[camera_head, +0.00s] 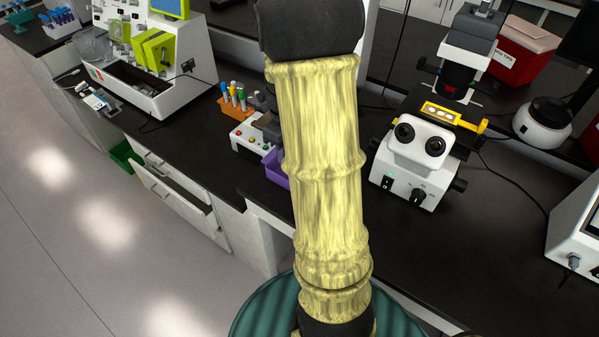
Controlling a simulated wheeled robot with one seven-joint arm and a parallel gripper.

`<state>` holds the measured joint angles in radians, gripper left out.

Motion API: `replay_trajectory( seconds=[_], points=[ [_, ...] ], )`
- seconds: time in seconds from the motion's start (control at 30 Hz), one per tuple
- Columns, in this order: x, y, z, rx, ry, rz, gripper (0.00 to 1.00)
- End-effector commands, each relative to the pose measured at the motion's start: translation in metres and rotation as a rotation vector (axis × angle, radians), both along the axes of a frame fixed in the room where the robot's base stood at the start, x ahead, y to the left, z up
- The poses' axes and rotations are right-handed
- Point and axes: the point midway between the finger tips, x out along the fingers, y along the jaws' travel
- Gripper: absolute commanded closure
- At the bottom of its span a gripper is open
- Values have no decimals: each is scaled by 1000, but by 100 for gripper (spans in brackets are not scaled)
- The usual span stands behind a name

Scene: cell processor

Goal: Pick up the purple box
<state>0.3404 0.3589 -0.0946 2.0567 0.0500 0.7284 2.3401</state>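The purple box (275,168) sits on the black bench top in the middle of the head view, just left of my yellow arm. Only its left part shows; my arm hides the rest. My gripper is not visible. The dark end of my arm at the top of the picture shows no fingers.
A white microscope (415,160) stands to the right. A white machine (155,65) is at upper left.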

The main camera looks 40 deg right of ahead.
Motion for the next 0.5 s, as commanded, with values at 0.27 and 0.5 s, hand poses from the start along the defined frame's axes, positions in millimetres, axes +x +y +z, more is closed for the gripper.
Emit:
replay_trajectory(
  seconds=[0.27, 0.5],
  points=[
    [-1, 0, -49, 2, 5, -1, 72],
    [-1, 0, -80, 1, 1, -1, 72]
  ],
)
